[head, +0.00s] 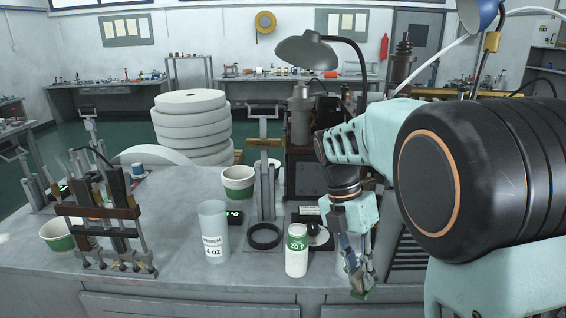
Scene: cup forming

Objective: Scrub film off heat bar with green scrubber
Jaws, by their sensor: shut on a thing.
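My gripper (360,287) points down at the front edge of the bench, right of the middle. It is shut on the green scrubber (363,295), and only a small green part shows at the fingertips. A metal fixture with posts and crossbars stands at the left of the bench. It carries a brownish horizontal bar (97,211) that may be the heat bar; I cannot tell for certain. Any film on it is too small to make out. The gripper is well to the right of this fixture and apart from it.
A clear measuring cup (213,232), a white-and-green canister (297,252) and a black ring (265,236) stand between gripper and fixture. Green-banded paper cups (239,182) stand behind and far left. A tall press (304,130) and grey lamp (305,50) rise behind my arm.

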